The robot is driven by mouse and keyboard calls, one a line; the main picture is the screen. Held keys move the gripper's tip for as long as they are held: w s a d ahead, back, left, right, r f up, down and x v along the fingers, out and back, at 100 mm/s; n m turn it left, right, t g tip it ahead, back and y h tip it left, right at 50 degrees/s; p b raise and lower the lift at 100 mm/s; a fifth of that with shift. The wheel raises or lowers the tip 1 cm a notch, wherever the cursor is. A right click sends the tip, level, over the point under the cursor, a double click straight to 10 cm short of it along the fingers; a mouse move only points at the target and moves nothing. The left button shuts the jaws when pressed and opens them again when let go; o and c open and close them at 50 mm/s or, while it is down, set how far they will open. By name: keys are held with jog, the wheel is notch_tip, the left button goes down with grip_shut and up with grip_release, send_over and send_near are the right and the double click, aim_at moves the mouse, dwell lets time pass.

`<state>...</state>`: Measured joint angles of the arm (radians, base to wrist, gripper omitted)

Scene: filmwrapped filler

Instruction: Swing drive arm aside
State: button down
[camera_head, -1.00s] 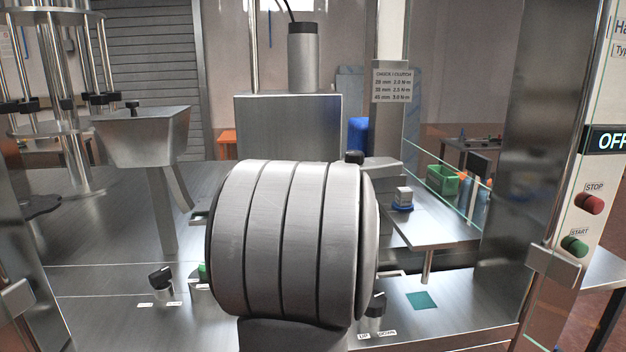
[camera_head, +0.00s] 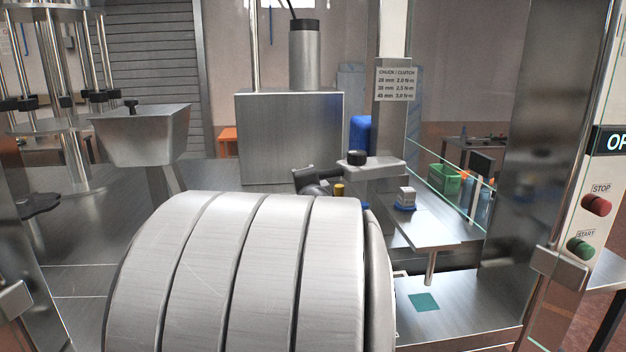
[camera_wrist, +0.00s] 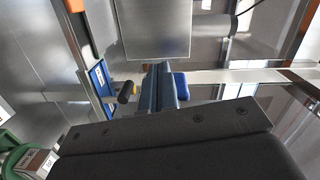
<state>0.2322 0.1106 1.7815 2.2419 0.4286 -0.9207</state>
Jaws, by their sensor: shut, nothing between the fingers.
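In the head view a short metal arm (camera_head: 381,169) with a black knob (camera_head: 356,158) juts from the post with the chuck/clutch label; it may be the drive arm. A dark grey jointed piece (camera_head: 312,179) and a small brass pin (camera_head: 339,191) show left of it; I cannot tell what they belong to. My gripper (camera_wrist: 163,72) shows in the wrist view as blue fingers, shut and empty. A black cylindrical knob (camera_wrist: 126,92) with a brass-coloured bit is left of the fingers, apart from them in the picture.
A steel housing (camera_head: 290,138) stands behind. A steel hopper (camera_head: 140,135) is at left. A side shelf (camera_head: 425,232) carries a small block on a blue base. A glass guard (camera_head: 450,180) and the stop button (camera_head: 597,205) are at right. A teal patch (camera_head: 424,302) lies on the deck.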

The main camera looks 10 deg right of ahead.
jog(key=shift+s+a+r, duration=0.1)
jog(key=shift+s+a, duration=0.35)
jog(key=shift+a, duration=0.35)
jog(key=shift+s+a+f, duration=0.1)
jog(key=shift+s+a, duration=0.35)
jog(key=shift+a, duration=0.3)
jog(key=shift+s+a+r, duration=0.1)
jog(key=shift+s+a, duration=0.35)
jog(key=shift+a, duration=0.35)
jog(key=w+d+f, duration=0.1)
jog(key=w+d, duration=0.6)
jog(key=w, duration=0.1)
jog(key=shift+w+d, duration=0.25)
jog(key=shift+d, duration=0.1)
jog(key=shift+f, duration=0.1)
jog(key=shift+s, duration=0.1)
